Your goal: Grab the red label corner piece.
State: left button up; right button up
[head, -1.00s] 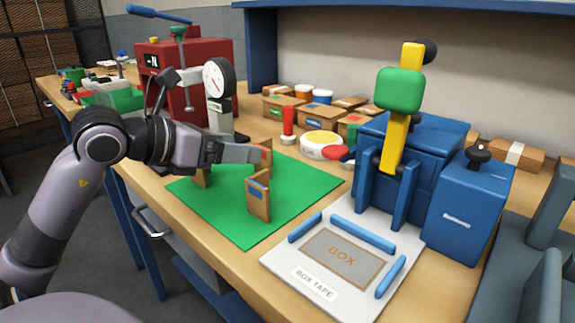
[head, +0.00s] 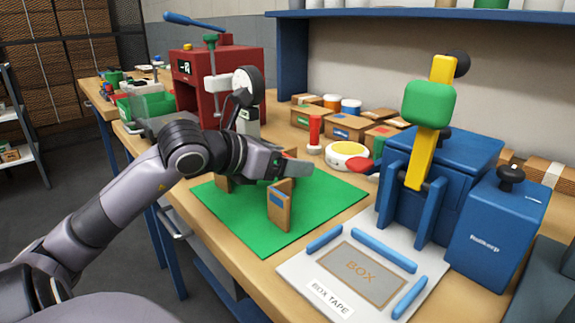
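Three brown corner pieces stand on the green mat (head: 243,232). The one in front has a blue label (head: 279,206) and stands upright. Behind my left gripper (head: 300,169) only a small top edge of another corner piece (head: 290,153) shows; it bore a reddish label in the earlier view. A third corner piece (head: 224,184) is partly hidden behind my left arm. The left gripper is low over the mat, at the mostly hidden piece. Its finger gap is not visible, so I cannot tell whether it holds the piece. My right gripper is out of view.
A box-tape plate (head: 325,298) with blue rails and a blue lever press (head: 455,165) stand to the right. A red press (head: 215,80), a dial gauge (head: 247,90) and a yellow-topped round device (head: 348,153) stand behind. Small cardboard boxes line the back.

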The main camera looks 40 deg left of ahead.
pick_arm(q)
jog(key=shift+w+f, duration=0.25)
jog(key=shift+w, duration=0.25)
jog(key=c, duration=1)
